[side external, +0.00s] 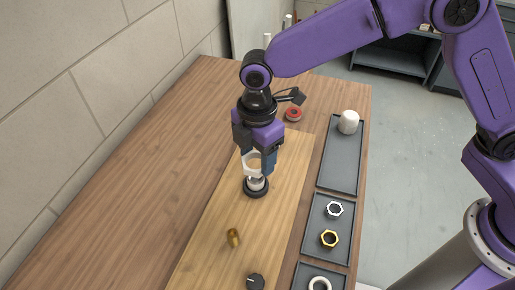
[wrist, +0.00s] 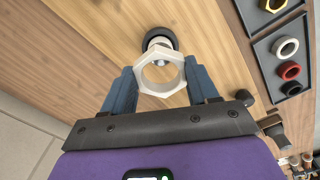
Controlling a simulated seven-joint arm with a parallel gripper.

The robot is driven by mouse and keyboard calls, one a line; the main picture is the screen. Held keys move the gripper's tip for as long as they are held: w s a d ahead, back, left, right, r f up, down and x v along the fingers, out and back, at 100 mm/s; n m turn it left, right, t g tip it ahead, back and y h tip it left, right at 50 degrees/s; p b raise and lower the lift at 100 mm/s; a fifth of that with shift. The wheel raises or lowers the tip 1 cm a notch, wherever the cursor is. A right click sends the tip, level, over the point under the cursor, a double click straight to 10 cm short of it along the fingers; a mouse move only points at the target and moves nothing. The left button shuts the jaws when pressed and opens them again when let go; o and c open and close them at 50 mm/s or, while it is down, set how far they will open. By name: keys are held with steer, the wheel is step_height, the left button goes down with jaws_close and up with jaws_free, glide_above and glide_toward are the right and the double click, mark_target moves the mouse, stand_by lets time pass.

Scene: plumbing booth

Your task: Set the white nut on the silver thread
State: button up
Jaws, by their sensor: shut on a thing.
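The white nut (wrist: 141,77) is a hexagonal ring held between the two blue fingers of my gripper (wrist: 162,92) in the wrist view. In the side external view the nut (side external: 246,163) is partly covered by the fingers of my gripper (side external: 257,165). The silver thread (side external: 256,184) stands upright on a dark round base on the light board, just below the nut. In the wrist view the thread (wrist: 158,41) shows just beyond the nut's far edge, partly hidden by it. I cannot tell whether nut and thread touch.
A brass fitting (side external: 233,238) and a black knob (side external: 255,282) are on the light board (side external: 205,262). A red-and-white roll (side external: 294,114) lies behind my gripper.

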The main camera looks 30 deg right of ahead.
steer(key=shift+f, duration=2.35)
steer(key=shift+f, duration=0.15)
steer(key=m, duration=0.5)
steer(key=shift+f+m, duration=0.1)
steer(key=shift+m, duration=0.2)
steer(key=o, duration=1.3)
steer(key=shift+o, duration=0.2)
steer(key=shift+r, duration=2.5)
